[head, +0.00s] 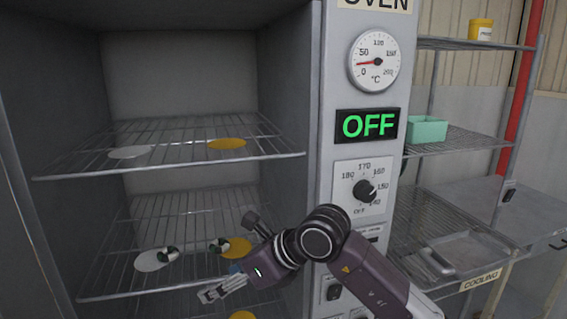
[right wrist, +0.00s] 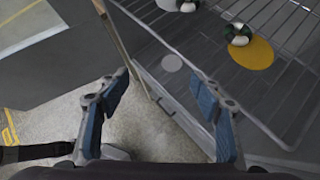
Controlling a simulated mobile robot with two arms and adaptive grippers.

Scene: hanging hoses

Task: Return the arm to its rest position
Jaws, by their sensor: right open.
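My right arm comes in from the lower right of the head view. Its gripper (head: 212,291) is in front of the oven's lower rack. In the right wrist view the gripper (right wrist: 160,79) has its blue-padded fingers wide apart, with nothing between them. Two small green-and-white ring-like pieces lie on the lower rack: one (head: 169,254) by a white disc and one (head: 216,245) by a yellow disc (head: 237,247). The second piece also shows in the right wrist view (right wrist: 238,35), apart from the fingers. My left gripper is not in view.
The open oven has an upper rack (head: 180,163) with a white and a yellow disc. The oven panel (head: 338,80) reads OFF, with a dial and a knob. Shelving at right holds a green bin (head: 427,129), a yellow tub (head: 480,30) and a metal tray (head: 455,256).

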